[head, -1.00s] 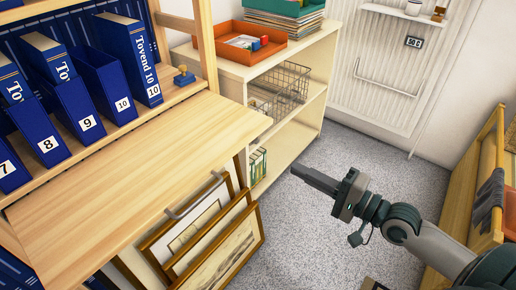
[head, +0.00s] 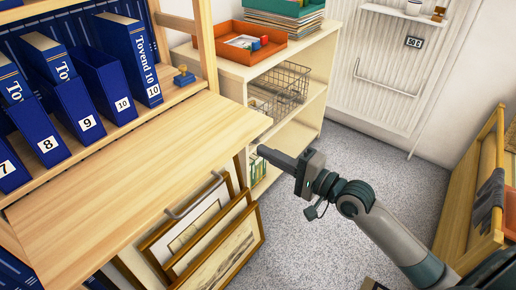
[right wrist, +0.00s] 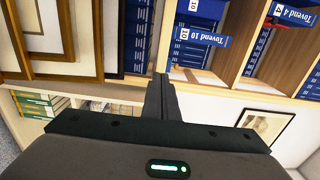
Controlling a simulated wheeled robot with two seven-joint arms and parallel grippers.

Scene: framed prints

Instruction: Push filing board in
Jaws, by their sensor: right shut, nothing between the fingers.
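The filing board (head: 135,180) is a pale wooden panel that sticks out flat from the shelf unit below the blue binders. A grey handle (head: 195,198) shows under its front edge. My right gripper (head: 264,151) is shut and empty, just right of the board's right front corner and apart from it in the head view. In the right wrist view its shut fingers (right wrist: 160,97) point toward the shelf unit, whose picture is turned over. My left gripper is not in view.
Numbered blue binders (head: 62,140) stand on the shelf behind the board. Framed prints (head: 215,245) lean below it. A cream shelf (head: 290,80) with an orange tray (head: 238,48) and wire baskets (head: 285,82) stands behind my gripper.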

